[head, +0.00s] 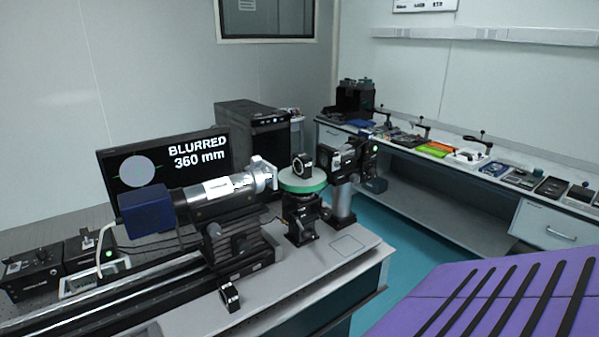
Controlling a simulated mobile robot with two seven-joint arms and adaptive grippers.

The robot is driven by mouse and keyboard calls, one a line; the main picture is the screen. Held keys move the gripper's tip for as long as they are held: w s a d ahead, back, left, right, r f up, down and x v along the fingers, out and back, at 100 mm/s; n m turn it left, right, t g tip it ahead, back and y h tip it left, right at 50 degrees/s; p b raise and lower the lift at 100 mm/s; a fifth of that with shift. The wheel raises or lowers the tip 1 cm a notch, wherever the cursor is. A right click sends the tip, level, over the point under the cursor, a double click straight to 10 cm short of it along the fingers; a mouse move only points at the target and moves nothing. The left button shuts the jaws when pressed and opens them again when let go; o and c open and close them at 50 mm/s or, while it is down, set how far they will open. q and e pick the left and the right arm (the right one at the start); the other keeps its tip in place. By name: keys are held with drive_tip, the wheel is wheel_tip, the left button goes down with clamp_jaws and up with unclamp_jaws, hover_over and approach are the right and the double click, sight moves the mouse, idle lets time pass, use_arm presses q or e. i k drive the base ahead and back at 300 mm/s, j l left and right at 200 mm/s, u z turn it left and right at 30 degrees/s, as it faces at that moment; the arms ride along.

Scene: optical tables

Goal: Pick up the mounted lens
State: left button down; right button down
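A small black ring-shaped mount (302,166), which looks like a mounted lens, stands upright on a round green-rimmed platform (303,186) near the middle. I cannot tell from the picture which of the two the task means. Neither of my grippers is in view.
A monitor (165,163) behind reads "BLURRED 360 mm". A side bench (450,160) holds several small items. A purple black-striped surface (460,295) fills the lower right.

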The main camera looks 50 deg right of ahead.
sight(301, 162)
drive_tip(key=z, duration=1.55)
drive_tip(key=i+l, duration=0.1)
drive_tip(key=l, duration=0.25)
drive_tip(key=i+l, duration=0.1)
drive_tip(key=l, duration=0.2)
drive_tip(key=i+l, duration=0.1)
drive_tip(key=l, duration=0.25)
drive_tip(key=i+l+z, duration=0.1)
drive_tip(key=l, duration=0.2)
